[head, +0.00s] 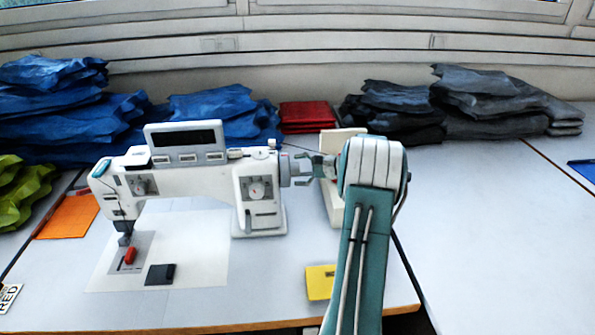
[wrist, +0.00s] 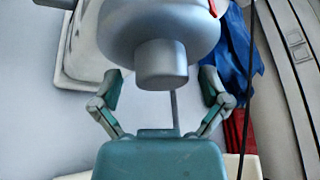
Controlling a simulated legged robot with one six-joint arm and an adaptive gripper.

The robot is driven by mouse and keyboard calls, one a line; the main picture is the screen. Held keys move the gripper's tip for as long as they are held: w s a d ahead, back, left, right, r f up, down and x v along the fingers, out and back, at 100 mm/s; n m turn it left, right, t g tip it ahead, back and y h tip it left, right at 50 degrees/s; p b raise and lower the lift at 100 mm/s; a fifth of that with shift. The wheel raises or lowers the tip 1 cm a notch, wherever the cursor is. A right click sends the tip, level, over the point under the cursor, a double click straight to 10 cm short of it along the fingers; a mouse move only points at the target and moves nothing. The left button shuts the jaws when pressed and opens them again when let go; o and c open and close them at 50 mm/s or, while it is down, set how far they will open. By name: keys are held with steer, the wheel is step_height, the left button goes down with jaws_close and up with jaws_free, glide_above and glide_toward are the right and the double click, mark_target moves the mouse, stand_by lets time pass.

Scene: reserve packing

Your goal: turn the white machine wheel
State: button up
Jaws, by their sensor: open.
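The white sewing machine (head: 190,183) stands on the table at the left of the head view. Its wheel (head: 284,169) is at the machine's right end. In the wrist view the wheel (wrist: 160,32) is large and grey-white, with a round hub (wrist: 161,65) facing me. My gripper (head: 307,168) reaches the wheel from the right; in the wrist view my gripper (wrist: 160,88) is open, one finger on each side of the hub. The fingertips are close to the wheel's rim; I cannot tell whether they touch it.
Blue folded cloth (head: 60,105), red cloth (head: 307,116) and dark grey cloth (head: 490,100) lie along the back. A yellow piece (head: 320,283) lies near the front edge, and an orange piece (head: 68,216) at the left. The right table (head: 480,220) is mostly clear.

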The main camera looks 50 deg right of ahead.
steer(key=v, duration=1.2)
steer(key=shift+f, duration=0.2)
